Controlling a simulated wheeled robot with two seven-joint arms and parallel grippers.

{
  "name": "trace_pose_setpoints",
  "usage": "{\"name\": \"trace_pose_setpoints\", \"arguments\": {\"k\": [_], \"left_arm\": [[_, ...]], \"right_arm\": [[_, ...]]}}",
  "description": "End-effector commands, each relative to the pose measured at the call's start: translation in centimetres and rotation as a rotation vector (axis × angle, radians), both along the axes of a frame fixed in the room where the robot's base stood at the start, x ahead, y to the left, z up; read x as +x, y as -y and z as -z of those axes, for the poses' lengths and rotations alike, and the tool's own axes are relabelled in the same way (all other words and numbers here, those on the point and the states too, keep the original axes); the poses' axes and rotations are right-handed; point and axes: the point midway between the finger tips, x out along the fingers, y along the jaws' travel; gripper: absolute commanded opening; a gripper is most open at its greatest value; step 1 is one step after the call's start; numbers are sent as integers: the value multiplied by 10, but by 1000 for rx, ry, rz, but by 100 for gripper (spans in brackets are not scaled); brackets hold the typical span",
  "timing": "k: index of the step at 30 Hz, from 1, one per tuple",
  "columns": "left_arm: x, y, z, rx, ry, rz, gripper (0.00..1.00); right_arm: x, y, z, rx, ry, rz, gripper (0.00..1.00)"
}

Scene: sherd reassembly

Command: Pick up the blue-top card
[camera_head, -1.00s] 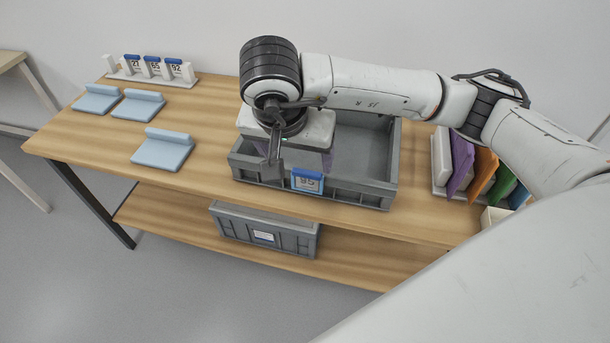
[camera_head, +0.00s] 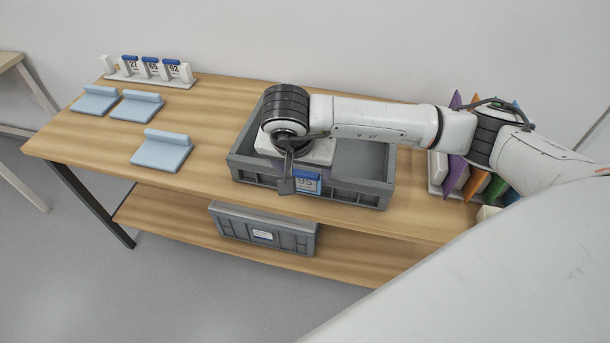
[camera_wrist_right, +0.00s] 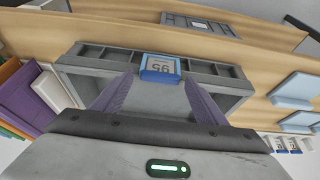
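In the right wrist view the card (camera_wrist_right: 160,68) lies between the fingertips. My right gripper (camera_wrist_right: 160,78) is open and empty, with its two purple-looking fingers spread on either side of the card. In the head view one finger of the gripper (camera_head: 288,182) shows just left of the card; whether it touches cannot be told. My left gripper is not in view.
A white rack (camera_head: 150,78) with several blue-top cards stands at the back left. Light blue stands (camera_head: 162,152) lie on the left of the table. Coloured panels (camera_head: 455,172) stand at the right. Another grey crate (camera_head: 262,232) sits on the lower shelf.

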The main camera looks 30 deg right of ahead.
Motion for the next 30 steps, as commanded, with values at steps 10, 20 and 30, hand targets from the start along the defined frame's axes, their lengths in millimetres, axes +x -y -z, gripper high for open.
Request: {"name": "trace_pose_setpoints", "arguments": {"k": [10, 20, 30], "left_arm": [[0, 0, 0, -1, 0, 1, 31], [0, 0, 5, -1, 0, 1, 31], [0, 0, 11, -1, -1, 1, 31]], "right_arm": [[0, 0, -1, 1, 1, 0, 30], [2, 0, -31, 0, 7, 0, 30], [1, 0, -92, 0, 3, 1, 30]]}}
